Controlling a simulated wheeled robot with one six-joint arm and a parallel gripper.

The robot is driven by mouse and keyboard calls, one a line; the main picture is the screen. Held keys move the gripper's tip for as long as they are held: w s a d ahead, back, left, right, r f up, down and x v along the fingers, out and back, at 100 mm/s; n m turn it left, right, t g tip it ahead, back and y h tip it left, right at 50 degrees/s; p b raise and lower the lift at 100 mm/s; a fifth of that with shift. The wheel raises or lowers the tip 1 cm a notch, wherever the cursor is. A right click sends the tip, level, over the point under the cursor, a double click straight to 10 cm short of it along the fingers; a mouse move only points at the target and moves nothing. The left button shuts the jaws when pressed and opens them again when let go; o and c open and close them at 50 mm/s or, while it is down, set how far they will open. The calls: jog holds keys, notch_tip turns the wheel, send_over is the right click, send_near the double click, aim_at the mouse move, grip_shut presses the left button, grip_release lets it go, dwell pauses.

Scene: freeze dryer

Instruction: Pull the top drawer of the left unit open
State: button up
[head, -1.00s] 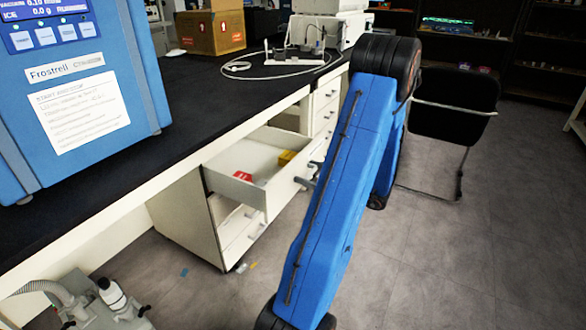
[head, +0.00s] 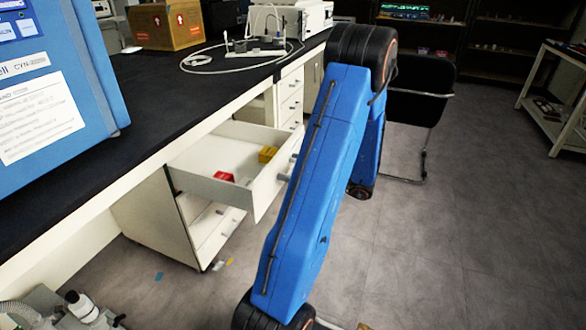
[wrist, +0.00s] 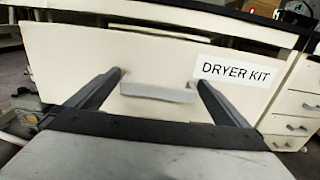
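The top drawer (head: 225,194) of the left unit stands open under the bench, with its inside showing in the head view. A red box (head: 224,177) and a yellow box (head: 268,154) lie in it. In the wrist view the drawer front (wrist: 80,62) carries a "DRYER KIT" label (wrist: 237,70) and a grey bar handle (wrist: 160,91). My gripper (wrist: 160,82) faces this front with its two fingers apart, one near each end of the handle. I cannot tell whether they touch it. My blue arm hides the gripper in the head view.
A blue machine (head: 60,80) stands on the black bench (head: 150,90). Another drawer unit (head: 291,95) is further along the bench. A black chair (head: 420,92) stands behind my arm. The floor (head: 440,240) to the right is clear.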

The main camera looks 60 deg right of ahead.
jog(key=shift+s, duration=0.1)
jog(key=s+d, duration=0.1)
jog(key=s, duration=1.6)
jog(key=shift+d, duration=0.2)
jog(key=shift+s, duration=0.15)
